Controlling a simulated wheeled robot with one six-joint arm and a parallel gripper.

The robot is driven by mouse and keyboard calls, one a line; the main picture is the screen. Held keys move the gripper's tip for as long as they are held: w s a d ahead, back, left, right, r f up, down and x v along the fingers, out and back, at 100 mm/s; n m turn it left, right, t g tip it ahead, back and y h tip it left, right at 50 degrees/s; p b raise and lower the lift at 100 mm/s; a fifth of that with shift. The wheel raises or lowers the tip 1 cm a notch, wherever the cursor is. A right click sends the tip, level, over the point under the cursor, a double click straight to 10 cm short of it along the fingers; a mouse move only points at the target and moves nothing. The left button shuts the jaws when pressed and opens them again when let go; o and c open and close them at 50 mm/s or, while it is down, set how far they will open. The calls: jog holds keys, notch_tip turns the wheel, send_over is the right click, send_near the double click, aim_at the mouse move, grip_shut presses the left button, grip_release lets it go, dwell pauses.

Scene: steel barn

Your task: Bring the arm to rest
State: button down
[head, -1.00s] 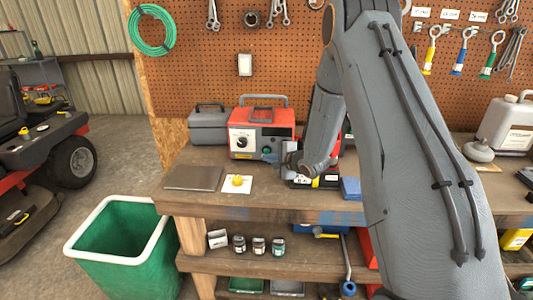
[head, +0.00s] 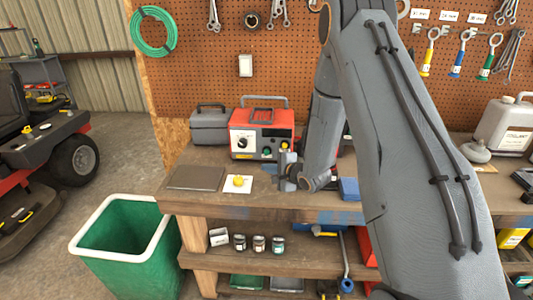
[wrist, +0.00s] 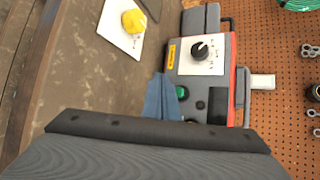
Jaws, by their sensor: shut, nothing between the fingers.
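My arm reaches over the workbench (head: 225,200) and bends down at the elbow. My gripper (head: 285,163) is shut and empty, in front of the lower right of a red and grey box with dials (head: 250,133). In the wrist view the closed blue-grey fingers (wrist: 160,88) point toward the box's panel, near its green button. I cannot tell whether they touch it.
A yellow knob on a white card (head: 238,183) and a flat grey plate (head: 195,178) lie left of my gripper. A blue block (head: 350,189) is to its right. A grey toolbox (head: 209,125) stands behind. A green bin (head: 125,240) is on the floor.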

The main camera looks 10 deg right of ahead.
dwell(0.3)
jog(key=shift+s+d+r+n, duration=0.1)
jog(key=shift+d+r+n, duration=0.05)
jog(key=shift+n, duration=0.15)
jog(key=s+r+n+g+h+b, duration=0.2)
jog(key=s+n+g, duration=0.3)
jog(key=s, duration=1.1)
jog(key=s+r+n+g+h+b, duration=0.2)
jog(key=s+n+g+b, duration=0.3)
jog(key=s+n, duration=0.6)
jog(key=s+r, duration=0.1)
jog(key=s, duration=0.4)
jog(key=shift+s+a+n+g+h, duration=0.15)
jog(key=shift+a+n+g+h, duration=0.15)
jog(key=shift+a+h, duration=0.1)
